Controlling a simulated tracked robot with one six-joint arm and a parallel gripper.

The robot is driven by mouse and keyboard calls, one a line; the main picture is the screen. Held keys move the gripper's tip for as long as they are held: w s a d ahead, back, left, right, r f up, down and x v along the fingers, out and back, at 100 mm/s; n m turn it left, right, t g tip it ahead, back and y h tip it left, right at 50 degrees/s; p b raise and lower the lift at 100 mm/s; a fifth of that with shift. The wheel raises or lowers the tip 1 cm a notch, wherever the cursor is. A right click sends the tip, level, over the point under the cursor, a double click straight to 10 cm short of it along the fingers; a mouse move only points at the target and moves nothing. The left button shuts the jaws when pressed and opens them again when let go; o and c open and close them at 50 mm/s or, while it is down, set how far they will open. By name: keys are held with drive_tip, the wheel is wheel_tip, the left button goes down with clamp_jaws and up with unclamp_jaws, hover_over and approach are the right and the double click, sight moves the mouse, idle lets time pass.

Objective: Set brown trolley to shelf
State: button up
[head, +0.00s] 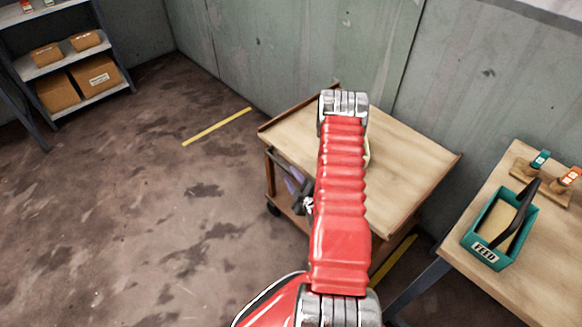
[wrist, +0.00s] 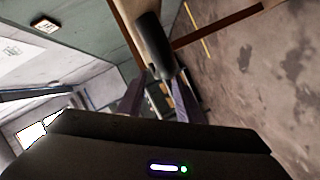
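The brown trolley (head: 411,158) stands against the wall in the head view, with a light wooden top, a brown rim and dark wheels. My red arm crosses in front of it and hides its middle. My gripper (head: 291,182) is at the trolley's left side, below the top's edge, partly hidden by the arm. In the wrist view, my gripper's two fingers (wrist: 160,88) stand apart on either side of a dark rounded bar end (wrist: 153,45). I cannot tell whether they touch it. The grey shelf (head: 75,56) is at the far upper left, with boxes on it.
Yellow lines mark the floor, one left of the trolley (head: 217,126). The floor between trolley and shelf is clear. At right, a wooden table (head: 545,262) holds a teal FEED box (head: 483,252) and small items close to the trolley's right side.

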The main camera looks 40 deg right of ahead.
sight(286, 170)
drive_tip(key=shift+x, duration=2.75)
drive_tip(key=shift+a, duration=0.1)
clamp_jaws()
